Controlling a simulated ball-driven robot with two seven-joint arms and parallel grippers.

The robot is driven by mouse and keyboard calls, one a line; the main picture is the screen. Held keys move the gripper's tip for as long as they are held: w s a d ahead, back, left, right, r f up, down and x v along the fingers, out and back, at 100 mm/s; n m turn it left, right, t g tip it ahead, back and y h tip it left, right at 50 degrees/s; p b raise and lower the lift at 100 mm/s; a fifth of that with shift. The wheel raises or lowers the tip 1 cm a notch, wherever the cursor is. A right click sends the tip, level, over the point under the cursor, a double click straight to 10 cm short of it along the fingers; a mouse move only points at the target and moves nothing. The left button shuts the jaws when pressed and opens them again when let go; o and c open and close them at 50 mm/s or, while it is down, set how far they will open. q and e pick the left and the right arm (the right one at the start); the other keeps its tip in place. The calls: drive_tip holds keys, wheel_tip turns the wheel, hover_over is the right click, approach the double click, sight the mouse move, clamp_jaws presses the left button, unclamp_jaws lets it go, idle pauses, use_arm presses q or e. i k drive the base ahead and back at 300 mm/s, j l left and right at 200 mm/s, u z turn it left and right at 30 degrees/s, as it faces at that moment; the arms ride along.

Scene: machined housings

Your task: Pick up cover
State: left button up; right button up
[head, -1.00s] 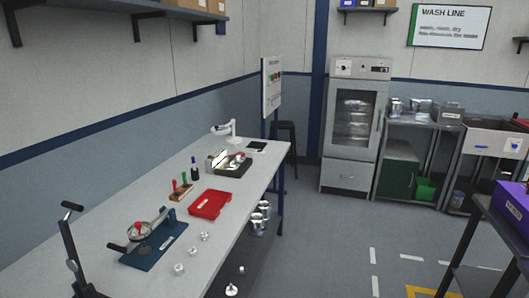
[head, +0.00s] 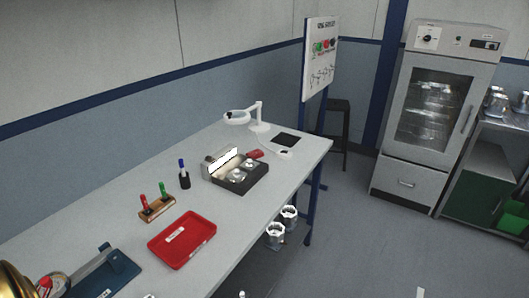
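Two round silver pieces that may be covers sit in a black tray (head: 240,187) on the bench in the head view. One silver piece (head: 250,164) is toward the back and the other (head: 236,176) is nearer the front. They are too small to tell for sure. A blue fixture plate (head: 108,278) with a dark handle lies at the bottom left, partly cut off. A gold-toned round part (head: 12,284) shows beside it at the picture's corner.
The bench (head: 120,200) also holds a red tray (head: 182,240), a wooden marker holder (head: 157,208), a white lamp (head: 250,118) and a dark pad (head: 286,139). Silver housings (head: 275,235) stand below the bench edge. Open floor (head: 370,240) lies to the right, before a glass-door cabinet (head: 433,110).

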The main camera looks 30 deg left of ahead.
sight(249, 164)
drive_tip(key=i+l+u, duration=0.15)
drive_tip(key=i+u, duration=0.35)
drive_tip(key=i+l+u, duration=0.3)
drive_tip(key=i+u, duration=0.15)
drive_tip(key=i, duration=0.1)
